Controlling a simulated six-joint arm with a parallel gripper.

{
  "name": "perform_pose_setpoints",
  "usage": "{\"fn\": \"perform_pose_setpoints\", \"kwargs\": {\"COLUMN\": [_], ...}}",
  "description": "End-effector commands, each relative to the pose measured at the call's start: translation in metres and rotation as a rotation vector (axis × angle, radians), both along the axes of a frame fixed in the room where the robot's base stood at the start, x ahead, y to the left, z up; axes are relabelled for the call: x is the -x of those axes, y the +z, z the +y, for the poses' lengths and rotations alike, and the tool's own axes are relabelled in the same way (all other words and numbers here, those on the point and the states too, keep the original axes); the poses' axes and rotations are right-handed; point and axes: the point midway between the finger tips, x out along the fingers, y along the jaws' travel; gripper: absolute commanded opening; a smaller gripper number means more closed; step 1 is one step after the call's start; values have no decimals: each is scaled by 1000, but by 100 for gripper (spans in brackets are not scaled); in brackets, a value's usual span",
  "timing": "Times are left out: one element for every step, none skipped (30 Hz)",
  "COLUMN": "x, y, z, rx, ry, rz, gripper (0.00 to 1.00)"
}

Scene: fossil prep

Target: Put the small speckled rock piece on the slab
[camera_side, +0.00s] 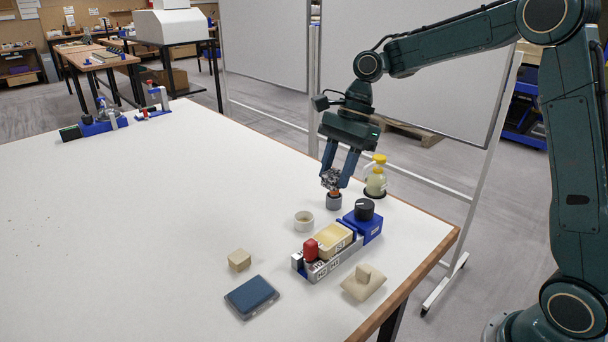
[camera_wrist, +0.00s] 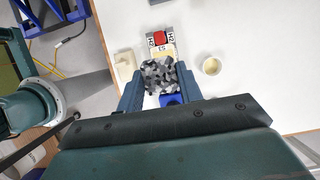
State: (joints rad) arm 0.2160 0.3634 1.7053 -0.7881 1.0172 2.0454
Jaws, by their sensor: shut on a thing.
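A small speckled black, grey and white rock piece (camera_side: 331,177) is between the fingers of my gripper (camera_side: 336,182), which is shut on it above the table. In the wrist view the rock piece (camera_wrist: 160,77) fills the space between the fingertips of my gripper (camera_wrist: 159,90). A flat pale yellow slab (camera_side: 327,241) lies in a grey and blue holder (camera_side: 325,267), in front of and to the left of my gripper in the side view. In the wrist view the rock piece covers most of the slab.
A red knob (camera_side: 310,250) and black knob (camera_side: 364,209) rise near the slab. A white cup (camera_side: 304,221), yellow-capped bottle (camera_side: 376,183), beige block (camera_side: 239,260) and dark blue pad (camera_side: 251,297) stand around.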

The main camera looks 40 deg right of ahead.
Motion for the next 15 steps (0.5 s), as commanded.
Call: {"fn": "perform_pose_setpoints", "kwargs": {"x": [1,1,1,1,1,1,1,1,1,1,1,1,1,0,0], "y": [-11,-17,-25,-30,-36,-44,-49,-55,-61,-66,-70,-75,-78,-81,-83], "z": [1,0,1,1,1,0,0,0,0,0,0,0,0,0,0], "rx": [-1,0,0,0,-1,0,1,0,0,0,1,1,0,1,1], "ry": [0,1,1,0,1,0,2,0,1,1,1,1,0,1,1], "rz": [5,6,6,5,5,5,6,5,5,4,4,4,3,3,2], "gripper": [12,12,12,12,12,12,12,12,12,12,12,12,12,12,12]}}
